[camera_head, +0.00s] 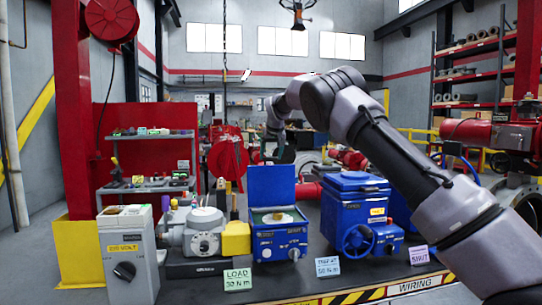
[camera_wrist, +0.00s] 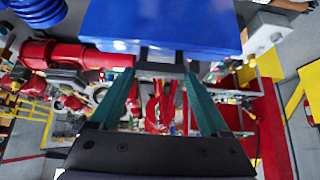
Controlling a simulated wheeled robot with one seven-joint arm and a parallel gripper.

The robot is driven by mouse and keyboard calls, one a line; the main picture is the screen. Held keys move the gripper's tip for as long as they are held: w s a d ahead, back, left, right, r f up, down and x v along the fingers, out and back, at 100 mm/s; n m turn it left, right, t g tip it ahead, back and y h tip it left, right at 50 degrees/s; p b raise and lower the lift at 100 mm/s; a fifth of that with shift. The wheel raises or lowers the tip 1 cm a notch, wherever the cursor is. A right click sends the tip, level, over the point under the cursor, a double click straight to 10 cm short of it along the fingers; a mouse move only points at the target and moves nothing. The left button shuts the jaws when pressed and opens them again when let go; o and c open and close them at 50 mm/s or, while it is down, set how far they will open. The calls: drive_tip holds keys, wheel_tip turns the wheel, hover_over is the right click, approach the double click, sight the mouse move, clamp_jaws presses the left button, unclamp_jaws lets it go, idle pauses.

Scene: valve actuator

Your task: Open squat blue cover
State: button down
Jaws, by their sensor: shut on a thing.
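The squat blue cover (camera_head: 271,184) stands raised, roughly upright, at the back of its blue actuator box (camera_head: 268,246). The open box shows a pale, rounded part (camera_head: 278,217) inside. In the wrist view the cover (camera_wrist: 165,25) fills the upper middle as a broad blue panel. My gripper (camera_head: 279,156) is at the cover's top edge. In the wrist view its two teal fingers (camera_wrist: 160,70) reach to a small grey piece at the cover's edge and are shut on it. The exact contact is hard to see.
A taller blue actuator (camera_head: 355,205) with a handwheel stands close on the right. A grey valve unit with a yellow block (camera_head: 236,240) stands on the left. A grey cabinet (camera_head: 128,258) is farther left. Label cards line the bench's front edge. My arm crosses above the taller actuator.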

drive_tip(key=shift+w+r, duration=0.1)
drive_tip(key=shift+r, duration=0.35)
unclamp_jaws()
drive_tip(key=shift+f, duration=0.2)
drive_tip(key=shift+r, duration=0.1)
drive_tip(key=v, duration=1)
drive_tip(key=shift+s+r, duration=0.25)
drive_tip(key=shift+s, duration=0.1)
drive_tip(key=shift+d, duration=0.15)
